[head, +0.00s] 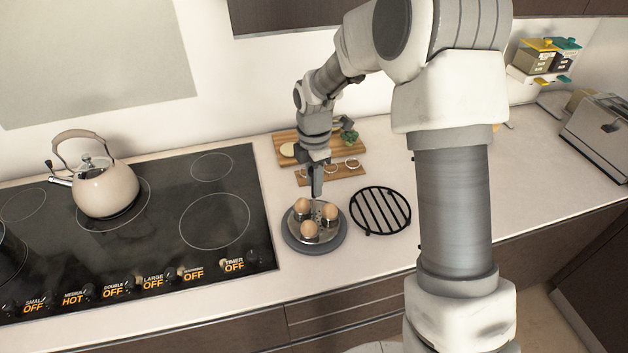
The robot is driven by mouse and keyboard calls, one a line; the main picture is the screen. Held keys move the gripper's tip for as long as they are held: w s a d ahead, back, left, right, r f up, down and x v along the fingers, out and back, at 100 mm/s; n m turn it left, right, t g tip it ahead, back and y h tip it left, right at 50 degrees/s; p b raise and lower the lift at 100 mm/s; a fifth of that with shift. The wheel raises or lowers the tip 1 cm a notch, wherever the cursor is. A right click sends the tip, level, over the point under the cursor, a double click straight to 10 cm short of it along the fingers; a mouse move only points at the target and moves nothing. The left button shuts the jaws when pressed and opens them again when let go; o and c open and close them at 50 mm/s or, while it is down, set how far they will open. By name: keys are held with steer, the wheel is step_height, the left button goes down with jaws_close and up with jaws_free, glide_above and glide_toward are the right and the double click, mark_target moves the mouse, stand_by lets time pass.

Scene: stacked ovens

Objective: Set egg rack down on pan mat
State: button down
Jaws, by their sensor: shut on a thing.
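The egg rack (318,236) is a round silvery holder with three brown eggs standing in it. My gripper (316,190) points down at the rack's back edge and is shut on its upright grip, which the fingers mostly hide. Directly under the rack is a round grey disc, which looks like the pan mat (300,246); its rim shows around the front and sides. The rack looks level and roughly centred over it. I cannot tell whether the rack touches the mat or hangs just above it.
A black barred round trivet (381,211) lies just right of the rack. Behind are wooden boards (287,143) with food. The black cooktop (150,240) with a kettle (104,190) is left. My arm hides part of the right counter; beyond stands a toaster (603,132).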

steer(key=shift+f, duration=0.25)
steer(key=shift+f, duration=0.2)
steer(key=c, duration=0.6)
jaws_free()
steer(key=shift+o, duration=0.2)
steer(key=shift+r, duration=0.1)
